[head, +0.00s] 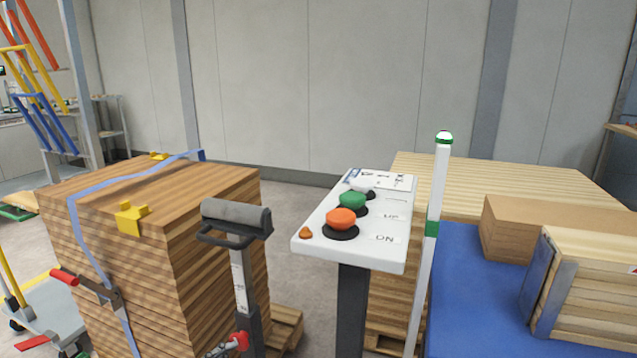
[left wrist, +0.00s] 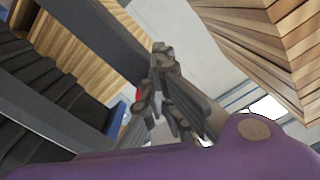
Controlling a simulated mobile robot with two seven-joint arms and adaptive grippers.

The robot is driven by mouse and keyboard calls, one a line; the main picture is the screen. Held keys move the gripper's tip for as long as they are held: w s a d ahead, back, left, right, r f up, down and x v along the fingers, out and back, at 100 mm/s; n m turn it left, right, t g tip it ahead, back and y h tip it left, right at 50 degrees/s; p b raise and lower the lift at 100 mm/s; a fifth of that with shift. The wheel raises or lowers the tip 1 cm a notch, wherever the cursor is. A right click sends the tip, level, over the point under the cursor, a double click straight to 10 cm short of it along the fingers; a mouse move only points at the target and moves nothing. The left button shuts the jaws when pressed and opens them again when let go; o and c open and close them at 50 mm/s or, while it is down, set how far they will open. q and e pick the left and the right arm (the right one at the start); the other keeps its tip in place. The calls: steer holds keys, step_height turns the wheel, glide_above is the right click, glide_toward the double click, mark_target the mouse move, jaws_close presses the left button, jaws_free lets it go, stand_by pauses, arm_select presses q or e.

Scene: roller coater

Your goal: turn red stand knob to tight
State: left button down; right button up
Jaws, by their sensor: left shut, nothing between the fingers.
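The roller stand has a grey roller (head: 236,215) on top of a dark post (head: 251,300). Its red knob (head: 240,340) is low on the post, near the bottom edge of the head view. My left gripper (left wrist: 162,58) shows in the left wrist view with its fingers together and nothing between them. A small red patch (left wrist: 139,94) shows beside the fingers there, mostly hidden; I cannot tell if they touch it. I cannot make out the left gripper clearly in the head view. My right gripper is in neither view.
A strapped wood stack (head: 200,195) stands left of the stand. A white control panel (head: 375,250) with orange and green buttons is to the right. A white pole (head: 434,190) and a blue surface (head: 480,290) with boxes are farther right.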

arm_select(q)
steer(key=shift+r, duration=0.15)
steer(key=p+v, duration=0.2)
steer(key=v, duration=0.4)
steer(key=shift+a+f, duration=0.2)
steer(key=shift+f, duration=0.1)
